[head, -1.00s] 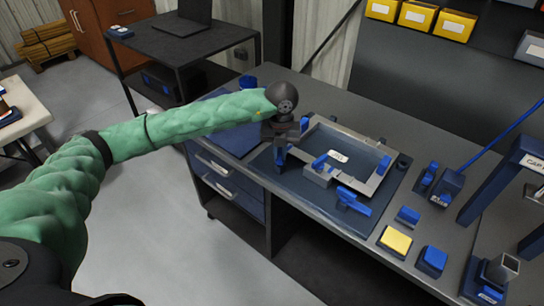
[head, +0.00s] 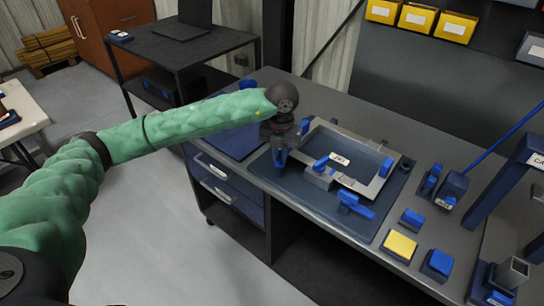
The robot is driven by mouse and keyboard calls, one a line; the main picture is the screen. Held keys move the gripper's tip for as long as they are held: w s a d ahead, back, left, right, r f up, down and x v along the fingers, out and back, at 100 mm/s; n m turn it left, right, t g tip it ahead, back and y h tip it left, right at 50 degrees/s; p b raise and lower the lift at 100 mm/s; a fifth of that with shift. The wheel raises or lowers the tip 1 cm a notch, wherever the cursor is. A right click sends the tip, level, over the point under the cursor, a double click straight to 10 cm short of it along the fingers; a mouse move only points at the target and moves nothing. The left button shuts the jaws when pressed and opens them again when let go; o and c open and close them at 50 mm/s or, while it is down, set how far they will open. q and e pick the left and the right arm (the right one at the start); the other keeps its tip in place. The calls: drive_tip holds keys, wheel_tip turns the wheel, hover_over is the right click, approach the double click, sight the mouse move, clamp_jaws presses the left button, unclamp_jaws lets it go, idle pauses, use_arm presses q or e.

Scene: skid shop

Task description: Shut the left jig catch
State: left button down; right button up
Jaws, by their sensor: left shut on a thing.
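The jig is a light grey rectangular frame (head: 384,184) with a white label, lying on a dark blue mat (head: 300,191) on the workbench. My left gripper (head: 280,147) points down at the frame's left corner. It is shut on a blue catch handle (head: 279,159), whose lower end shows below the fingers. The gripper hides the rest of that catch, so its exact angle is unclear. Other blue handles stand at the frame's near side (head: 320,164) and right side (head: 385,167). A larger blue clamp (head: 355,205) lies in front. My right gripper is out of view.
A yellow block (head: 400,246) and a blue block (head: 437,263) sit near the bench's front edge. A blue-handled device (head: 452,190) and a dark blue stand (head: 507,184) are at right. Drawers (head: 226,182) are below the bench.

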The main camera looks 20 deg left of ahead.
sight(280, 156)
use_arm(q)
drive_tip(key=shift+f+m+b, duration=0.1)
drive_tip(key=shift+m+b, duration=1.7)
drive_tip(key=shift+b, duration=0.05)
drive_tip(key=shift+m+b, duration=0.3)
drive_tip(key=shift+m, duration=0.1)
drive_tip(key=c, duration=1.4)
unclamp_jaws()
drive_tip(key=shift+o, duration=0.2)
drive_tip(key=shift+r, duration=0.2)
drive_tip(key=shift+r+p, duration=1.15)
drive_tip(key=shift+r, duration=2.75)
